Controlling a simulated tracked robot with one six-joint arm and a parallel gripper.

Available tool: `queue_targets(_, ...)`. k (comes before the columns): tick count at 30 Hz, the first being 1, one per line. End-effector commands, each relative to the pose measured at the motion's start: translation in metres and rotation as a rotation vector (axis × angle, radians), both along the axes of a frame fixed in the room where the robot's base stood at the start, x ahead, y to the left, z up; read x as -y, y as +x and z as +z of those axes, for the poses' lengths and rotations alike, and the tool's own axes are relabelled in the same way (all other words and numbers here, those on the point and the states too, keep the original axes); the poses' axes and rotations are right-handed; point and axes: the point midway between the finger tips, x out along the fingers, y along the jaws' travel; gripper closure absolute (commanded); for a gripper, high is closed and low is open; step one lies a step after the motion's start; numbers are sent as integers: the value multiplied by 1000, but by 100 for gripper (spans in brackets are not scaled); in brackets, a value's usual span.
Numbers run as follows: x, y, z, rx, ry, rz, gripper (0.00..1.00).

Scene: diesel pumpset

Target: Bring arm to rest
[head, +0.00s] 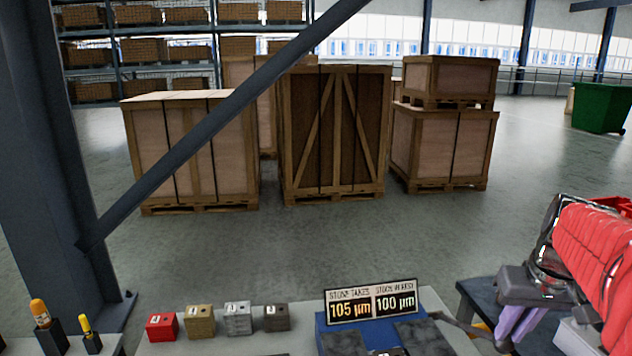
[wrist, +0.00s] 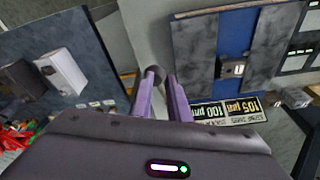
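My arm, in a red ribbed sleeve, reaches in from the right edge of the head view. My gripper (head: 514,328) hangs from it with purple fingers pointing down, right of the bench with the display sign.
The display sign (head: 371,302) reads 105 µm and 100 µm, behind a blue fixture (head: 322,336). A red block (head: 161,327) and several others line the bench's back edge. A dark table (head: 478,297) stands beneath my arm. A steel post (head: 55,170) stands left; crates stand behind.

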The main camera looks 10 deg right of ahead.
Motion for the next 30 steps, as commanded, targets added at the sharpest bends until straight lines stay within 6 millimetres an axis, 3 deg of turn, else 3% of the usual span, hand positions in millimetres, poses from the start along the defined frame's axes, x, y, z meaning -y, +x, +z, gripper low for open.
queue_targets(16,-136,-37,-25,82,-41,-36,84)
queue_targets(25,-210,-67,-36,163,-64,114,84)
queue_targets(30,-244,-81,-32,214,-70,231,84)
